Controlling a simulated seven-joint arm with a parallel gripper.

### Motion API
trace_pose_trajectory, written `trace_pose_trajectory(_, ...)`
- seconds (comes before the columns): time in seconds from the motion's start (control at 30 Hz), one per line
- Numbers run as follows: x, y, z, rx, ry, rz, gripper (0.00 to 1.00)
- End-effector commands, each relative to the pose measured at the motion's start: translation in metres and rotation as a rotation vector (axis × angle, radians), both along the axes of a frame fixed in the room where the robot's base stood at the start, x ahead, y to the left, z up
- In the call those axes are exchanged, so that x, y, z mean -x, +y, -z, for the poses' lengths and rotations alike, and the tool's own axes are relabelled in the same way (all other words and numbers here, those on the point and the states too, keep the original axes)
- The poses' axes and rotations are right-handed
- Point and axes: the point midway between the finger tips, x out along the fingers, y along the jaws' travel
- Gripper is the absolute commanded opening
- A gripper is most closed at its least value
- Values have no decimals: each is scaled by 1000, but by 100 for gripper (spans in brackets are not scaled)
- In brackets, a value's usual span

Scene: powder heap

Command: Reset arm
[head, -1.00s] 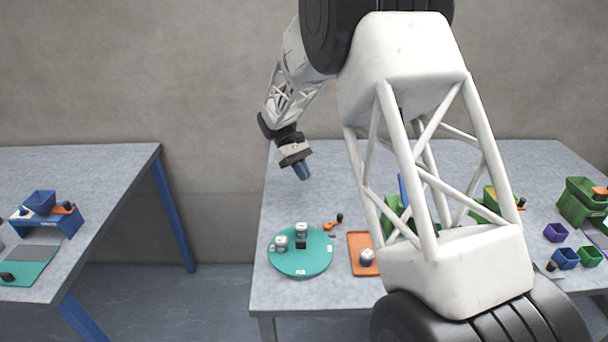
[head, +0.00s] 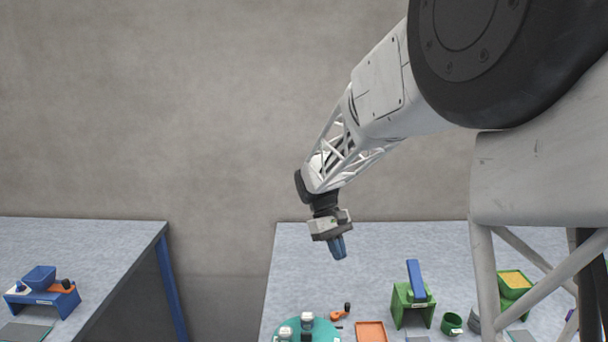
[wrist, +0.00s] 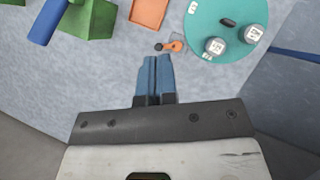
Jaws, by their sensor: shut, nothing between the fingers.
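My gripper (head: 338,248) is above the grey table (head: 300,265), its blue fingers pointing down. The fingers are together and empty. In the wrist view my gripper (wrist: 155,62) shows the two blue fingers side by side with nothing between them. The tabletop lies below them, and they touch nothing that I can see.
A teal round tray (head: 290,330) with white-lidded jars, an orange tray (head: 371,331) and a small orange scoop-like item (head: 340,313) lie below. A green stand (head: 412,308) with a blue part is to the right. Another table (head: 110,240) is at left, across a gap.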

Motion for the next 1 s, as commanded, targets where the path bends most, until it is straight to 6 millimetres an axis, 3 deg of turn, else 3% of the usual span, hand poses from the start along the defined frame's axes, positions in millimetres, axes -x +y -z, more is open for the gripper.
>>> trace_pose_trajectory(0.5,96,-44,-49,-74,-208,126,0)
trace_pose_trajectory(1.0,192,-74,-70,-140,-409,255,0)
